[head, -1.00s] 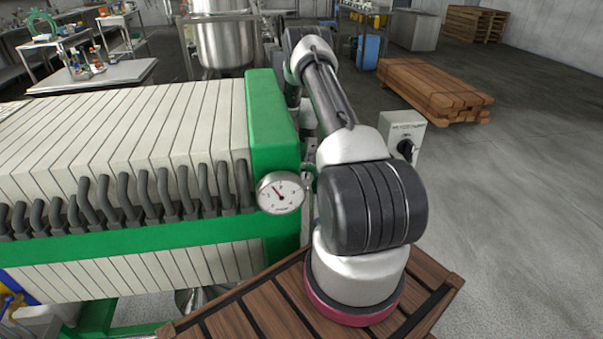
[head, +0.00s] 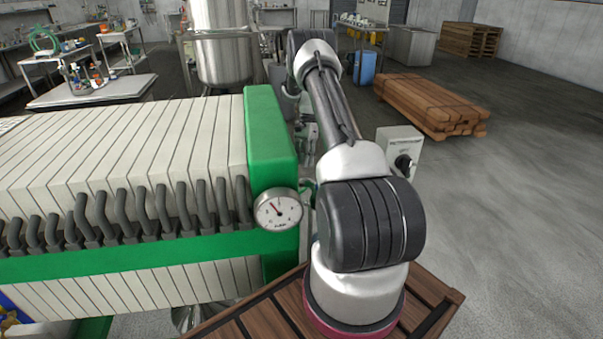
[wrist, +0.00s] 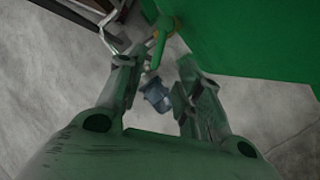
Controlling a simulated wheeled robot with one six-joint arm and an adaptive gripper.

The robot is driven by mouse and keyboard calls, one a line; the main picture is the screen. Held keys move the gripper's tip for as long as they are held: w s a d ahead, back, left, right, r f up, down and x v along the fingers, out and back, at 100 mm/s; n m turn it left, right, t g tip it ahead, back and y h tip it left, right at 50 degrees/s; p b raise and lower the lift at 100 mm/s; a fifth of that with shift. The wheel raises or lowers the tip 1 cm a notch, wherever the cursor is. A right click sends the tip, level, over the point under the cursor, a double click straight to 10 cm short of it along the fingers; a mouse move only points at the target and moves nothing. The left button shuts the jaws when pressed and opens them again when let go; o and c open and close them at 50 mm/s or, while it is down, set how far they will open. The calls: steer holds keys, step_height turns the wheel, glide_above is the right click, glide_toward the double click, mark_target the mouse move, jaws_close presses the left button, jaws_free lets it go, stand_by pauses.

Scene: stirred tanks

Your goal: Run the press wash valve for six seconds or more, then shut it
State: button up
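The filter press has pale plates (head: 165,130) and a green end frame (head: 272,140); its green side fills the upper right of the wrist view (wrist: 250,40). My gripper (head: 308,133) is beyond the frame's right side in the head view. In the wrist view my gripper (wrist: 161,64) has its fingers apart.
A pressure gauge (head: 277,210) is mounted on the press near my arm. A grey box with a black knob (head: 403,163) stands right of my arm. A steel tank (head: 222,45) and stacked timber (head: 430,105) are behind. The floor at right is clear.

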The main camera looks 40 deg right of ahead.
steer(key=shift+w+d+r, duration=0.1)
steer(key=shift+d+r, duration=0.05)
steer(key=shift+r, duration=0.3)
